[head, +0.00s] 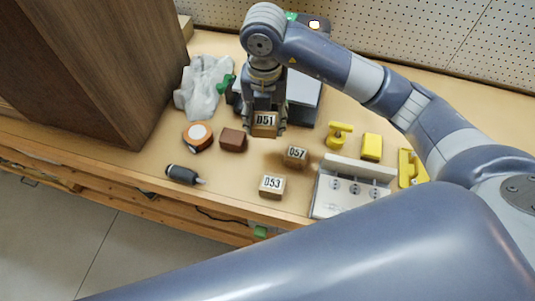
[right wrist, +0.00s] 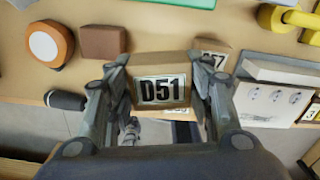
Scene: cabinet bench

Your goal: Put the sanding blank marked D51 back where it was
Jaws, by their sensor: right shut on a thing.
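The sanding blank marked D51 (head: 265,119) is a small tan block with a white label. My right gripper (head: 265,128) is shut on it and holds it over the bench. The same D51 block fills the middle of the right wrist view (right wrist: 160,88), between the two fingers (right wrist: 160,100), its label facing the camera. Blocks marked D57 (head: 296,155) and D53 (head: 271,186) sit on the bench in front of the gripper. In the right wrist view D57 (right wrist: 213,52) is partly hidden behind a finger. My left gripper is not in the head view.
Nearby are a brown block (head: 232,140), an orange tape measure (head: 198,136), a dark cylindrical tool (head: 183,174) and a crumpled grey bag (head: 202,86). A grey socket panel (head: 328,200) and yellow items (head: 371,147) stand right. A brown cabinet (head: 85,60) rises at left.

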